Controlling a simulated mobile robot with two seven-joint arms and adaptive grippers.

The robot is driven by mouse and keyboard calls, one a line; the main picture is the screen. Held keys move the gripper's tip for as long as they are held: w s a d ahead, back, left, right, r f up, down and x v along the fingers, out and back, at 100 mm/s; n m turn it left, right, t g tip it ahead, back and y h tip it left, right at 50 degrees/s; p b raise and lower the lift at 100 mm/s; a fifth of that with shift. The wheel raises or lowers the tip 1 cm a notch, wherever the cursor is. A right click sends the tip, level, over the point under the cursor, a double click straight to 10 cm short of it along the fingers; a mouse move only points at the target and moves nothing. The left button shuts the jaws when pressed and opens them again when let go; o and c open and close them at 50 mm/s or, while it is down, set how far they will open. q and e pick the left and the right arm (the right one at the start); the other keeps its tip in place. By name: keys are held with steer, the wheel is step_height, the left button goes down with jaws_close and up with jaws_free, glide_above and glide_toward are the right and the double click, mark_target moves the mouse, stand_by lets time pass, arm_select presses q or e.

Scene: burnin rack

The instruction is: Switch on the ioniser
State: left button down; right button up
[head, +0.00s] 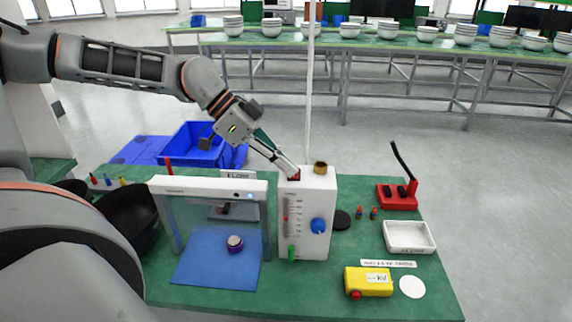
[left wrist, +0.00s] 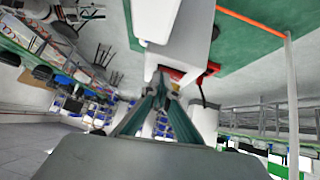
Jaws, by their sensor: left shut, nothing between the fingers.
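A white frame (head: 208,184) with a crossbar stands over a blue mat (head: 215,270); it looks like the ioniser, with small round marks at the bar's right end. Beside it stands a white box (head: 306,245) with a scale, a blue knob (head: 318,226) and a green fitting (head: 291,252). My left gripper (head: 291,170) is shut and empty, its tips at the top left edge of the white box, by a small red part (head: 295,178). In the left wrist view the closed fingers (left wrist: 161,88) point at red (left wrist: 172,75); I cannot tell whether they touch. My right gripper is not in view.
A thin white pole (head: 309,90) rises behind the box. A black bowl (head: 130,222) stands at left, a blue crate (head: 190,143) behind. A red stand (head: 398,196), white tray (head: 408,236) and yellow device (head: 368,282) lie at right on the green table (head: 420,290).

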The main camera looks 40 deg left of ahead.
arm_select(q)
steer(key=shift+f, duration=0.15)
steer(key=shift+w+a+b, duration=0.45)
steer(key=shift+w+b, duration=0.15)
steer(key=shift+w, duration=0.05)
steer(key=shift+r, duration=0.2)
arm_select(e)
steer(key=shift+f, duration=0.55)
arm_select(q)
steer(key=shift+r, duration=0.15)
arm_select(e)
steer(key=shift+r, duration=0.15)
arm_select(q)
steer(key=shift+a+r+p, duration=0.1)
steer(key=shift+r+p, duration=0.2)
steer(key=shift+p, duration=0.05)
step_height(320, 180, up, 4)
steer(key=p, duration=0.2)
steer(key=shift+w+a+r+p, duration=0.15)
steer(key=shift+p, duration=0.2)
steer(key=v, duration=0.9)
steer(key=shift+a+f, duration=0.2)
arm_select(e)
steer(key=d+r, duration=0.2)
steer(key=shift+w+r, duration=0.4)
